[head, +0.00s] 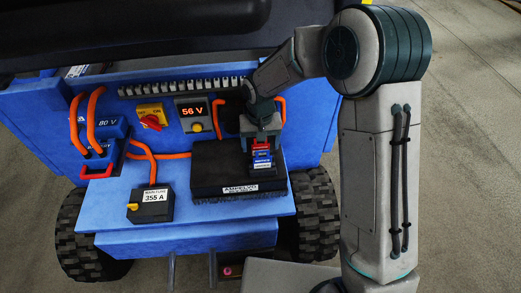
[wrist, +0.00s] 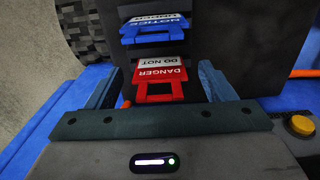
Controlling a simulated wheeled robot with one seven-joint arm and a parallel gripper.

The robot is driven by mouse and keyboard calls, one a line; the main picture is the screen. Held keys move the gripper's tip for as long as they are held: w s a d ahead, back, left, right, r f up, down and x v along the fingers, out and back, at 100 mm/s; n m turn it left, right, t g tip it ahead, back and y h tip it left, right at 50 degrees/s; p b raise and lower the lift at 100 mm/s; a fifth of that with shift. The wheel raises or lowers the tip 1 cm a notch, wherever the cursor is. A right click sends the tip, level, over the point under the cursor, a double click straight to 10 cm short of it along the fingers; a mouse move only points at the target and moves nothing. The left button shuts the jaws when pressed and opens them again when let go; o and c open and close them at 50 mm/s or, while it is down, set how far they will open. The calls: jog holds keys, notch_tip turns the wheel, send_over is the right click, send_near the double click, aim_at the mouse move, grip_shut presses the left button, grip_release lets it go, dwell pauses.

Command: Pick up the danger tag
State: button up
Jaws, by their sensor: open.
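The danger tag (wrist: 160,75) is red and white with a red handle-like end, and its lettering is upside down in the wrist view. In the head view the red tag (head: 261,149) is at the back of a black block, just in front of my gripper (head: 262,136). In the wrist view my gripper (wrist: 158,88) is open and empty. One finger is on each side of the tag, with a gap on both sides. I cannot tell how far above the tag the fingertips are.
A blue and white notice tag (wrist: 155,25) lies beyond the danger tag on the black block (head: 215,176). A yellow knob (wrist: 302,125) is at the right. A main fuse box (head: 152,203), orange cables (head: 172,156) and a 56 V meter (head: 195,114) are close by on the blue fixture.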

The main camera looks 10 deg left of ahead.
jog(key=shift+f, duration=0.6)
jog(key=c, duration=1.1)
jog(key=shift+r, duration=0.1)
